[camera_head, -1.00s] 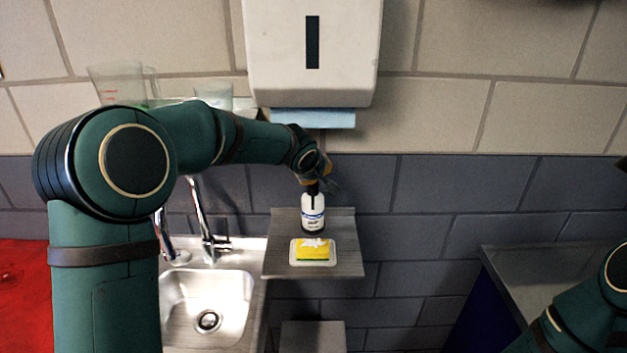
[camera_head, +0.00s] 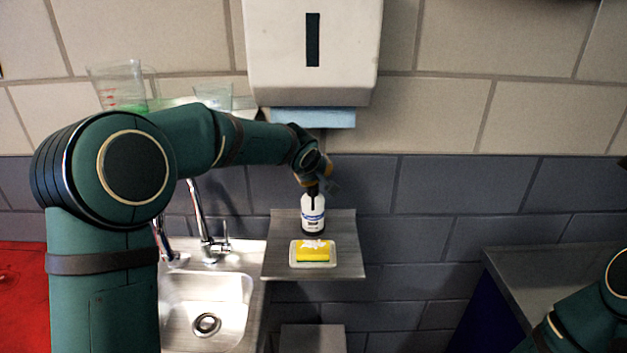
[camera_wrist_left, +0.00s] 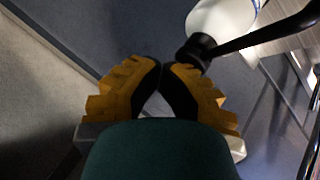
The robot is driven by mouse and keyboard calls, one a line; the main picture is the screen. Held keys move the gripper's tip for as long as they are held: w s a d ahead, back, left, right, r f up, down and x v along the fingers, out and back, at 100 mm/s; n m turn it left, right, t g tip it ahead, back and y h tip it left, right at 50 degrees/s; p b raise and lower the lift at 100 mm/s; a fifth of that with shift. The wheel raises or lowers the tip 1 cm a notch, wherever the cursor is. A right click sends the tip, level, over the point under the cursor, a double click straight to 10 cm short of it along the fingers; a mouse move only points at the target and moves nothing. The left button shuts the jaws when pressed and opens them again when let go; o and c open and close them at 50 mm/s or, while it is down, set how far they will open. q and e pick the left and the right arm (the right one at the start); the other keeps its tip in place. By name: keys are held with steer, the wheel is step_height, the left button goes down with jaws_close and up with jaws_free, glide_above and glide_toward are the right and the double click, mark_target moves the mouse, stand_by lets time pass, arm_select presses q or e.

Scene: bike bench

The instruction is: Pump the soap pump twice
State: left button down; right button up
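The soap pump (camera_head: 313,215) is a white bottle with a label and a black pump top, upright on a small grey shelf (camera_head: 345,262). In the left wrist view its white body (camera_wrist_left: 222,20) and black pump head with a long spout (camera_wrist_left: 262,36) show at the upper right. My left gripper (camera_head: 313,187) is at the top of the bottle. In the left wrist view its yellow and black fingers (camera_wrist_left: 162,76) have their tips together beside the black pump collar, with nothing seen between them. Whether they touch the pump is unclear. My right gripper is out of view; only part of that arm shows.
A yellow sponge (camera_head: 313,253) with white foam lies on a dish in front of the bottle. A sink (camera_head: 228,290) with a tap (camera_head: 203,225) is to the left. A white towel dispenser (camera_head: 312,50) hangs above. A beaker (camera_head: 122,85) stands at the upper left.

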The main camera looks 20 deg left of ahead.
arm_select(q)
steer(key=shift+f, duration=0.15)
steer(key=shift+r+p, duration=1.45)
steer(key=shift+r, duration=1.7)
steer(key=shift+w, duration=0.1)
